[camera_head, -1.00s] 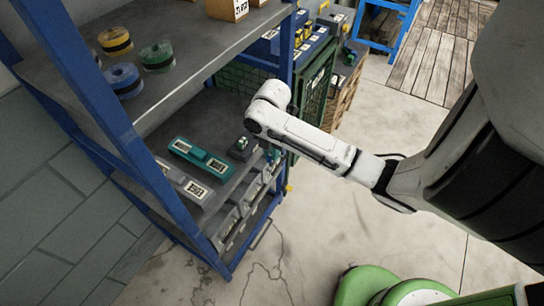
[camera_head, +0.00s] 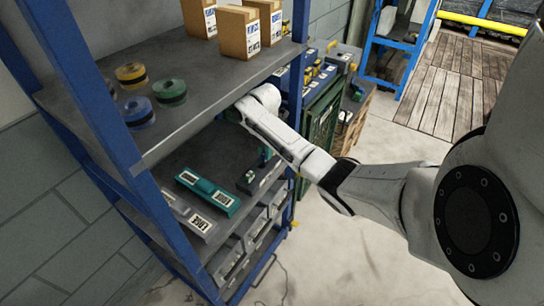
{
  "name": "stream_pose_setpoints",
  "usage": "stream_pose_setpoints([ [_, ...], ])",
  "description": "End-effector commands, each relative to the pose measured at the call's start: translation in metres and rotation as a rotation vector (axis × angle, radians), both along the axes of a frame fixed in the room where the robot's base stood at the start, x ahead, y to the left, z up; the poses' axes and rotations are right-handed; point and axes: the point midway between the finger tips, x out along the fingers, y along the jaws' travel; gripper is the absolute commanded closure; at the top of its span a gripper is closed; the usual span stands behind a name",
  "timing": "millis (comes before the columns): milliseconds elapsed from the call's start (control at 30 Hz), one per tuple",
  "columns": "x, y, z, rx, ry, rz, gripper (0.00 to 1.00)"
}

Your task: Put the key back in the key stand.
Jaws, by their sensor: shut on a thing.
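My arm reaches in from the right to the shelf rack. Its white wrist (camera_head: 264,98) is at the front edge of the upper shelf, over the lower shelf. My gripper's jaws are hidden behind the wrist and the shelf edge, and I cannot make out the key. A small dark block with a green part (camera_head: 247,181) stands on the lower shelf, below the wrist. It may be the key stand, but it is too small to tell. A small dark teal shape (camera_head: 265,156) shows beside the forearm; I cannot tell what it is.
A teal case (camera_head: 208,190) and a grey labelled case (camera_head: 187,213) lie on the lower shelf (camera_head: 205,150). Tape rolls (camera_head: 170,91) and cartons (camera_head: 238,32) stand on the upper shelf (camera_head: 190,110). A blue post (camera_head: 298,40) stands close to the wrist. Grey bins (camera_head: 258,230) are below.

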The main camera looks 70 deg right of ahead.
Motion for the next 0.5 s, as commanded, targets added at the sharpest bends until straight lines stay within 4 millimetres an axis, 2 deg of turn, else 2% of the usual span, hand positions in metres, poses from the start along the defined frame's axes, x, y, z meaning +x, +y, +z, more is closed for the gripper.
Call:
stream_pose_setpoints([
  [200,0.011,0.0025,-0.0052,0.001,0.0,0.009,1.0],
  [500,0.0125,0.0025,-0.0071,-0.001,-0.001,0.011,1.0],
])
